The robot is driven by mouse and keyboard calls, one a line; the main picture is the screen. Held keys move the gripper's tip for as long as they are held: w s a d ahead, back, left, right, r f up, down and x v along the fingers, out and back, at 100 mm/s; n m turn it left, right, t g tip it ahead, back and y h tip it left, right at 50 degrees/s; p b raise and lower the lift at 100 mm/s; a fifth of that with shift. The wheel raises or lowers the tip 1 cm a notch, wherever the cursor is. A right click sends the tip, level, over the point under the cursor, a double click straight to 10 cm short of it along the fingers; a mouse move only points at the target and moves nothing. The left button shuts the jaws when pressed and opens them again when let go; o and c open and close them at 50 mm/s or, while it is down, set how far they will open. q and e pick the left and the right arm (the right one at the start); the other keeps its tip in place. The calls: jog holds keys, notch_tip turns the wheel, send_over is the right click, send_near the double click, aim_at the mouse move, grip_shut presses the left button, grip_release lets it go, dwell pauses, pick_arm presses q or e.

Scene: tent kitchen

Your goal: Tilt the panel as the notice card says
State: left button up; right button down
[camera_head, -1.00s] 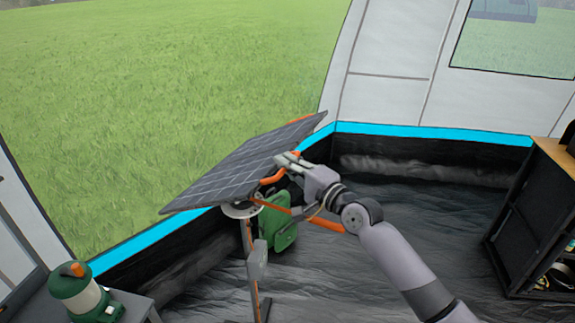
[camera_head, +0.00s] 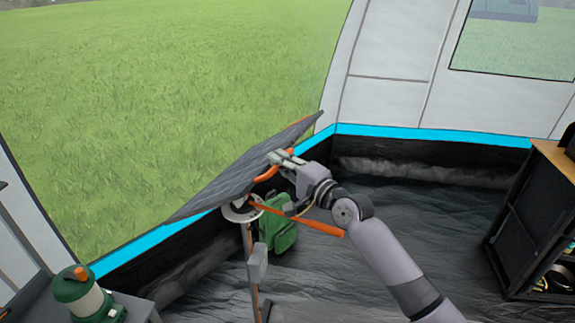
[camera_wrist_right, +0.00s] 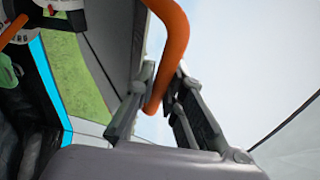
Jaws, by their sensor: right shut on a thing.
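The dark solar panel (camera_head: 232,177) stands on a grey stand (camera_head: 257,265), tilted with its right end up and its left end low. My right gripper (camera_head: 281,158) is shut on the curved orange handle (camera_head: 266,174) at the panel's near side. The wrist view shows the orange handle (camera_wrist_right: 176,40) between the fingers (camera_wrist_right: 158,97). A white disc (camera_head: 240,214) sits under the panel; its markings are too small to read. An orange bar (camera_head: 315,221) sticks out to the right below the panel. No notice card is visible. My left gripper is not in view.
A green pack (camera_head: 279,232) stands on the dark floor behind the stand. A green and cream lantern (camera_head: 88,298) stands on a grey surface at the lower left. A black shelf with a wooden top (camera_head: 556,158) is at the right. The floor between is clear.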

jog(key=shift+w+a+r+p, duration=0.15)
jog(key=shift+w+a+r, duration=0.15)
jog(key=shift+a+r, duration=0.35)
jog(key=shift+w+a+r+p, duration=0.15)
jog(key=shift+w+a+r, duration=0.15)
jog(key=shift+a+r, duration=0.3)
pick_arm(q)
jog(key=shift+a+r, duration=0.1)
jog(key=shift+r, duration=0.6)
pick_arm(e)
jog(key=shift+d, duration=0.15)
jog(key=c, duration=1.9)
grip_release()
jog(key=v, duration=1.2)
jog(key=shift+d, duration=0.1)
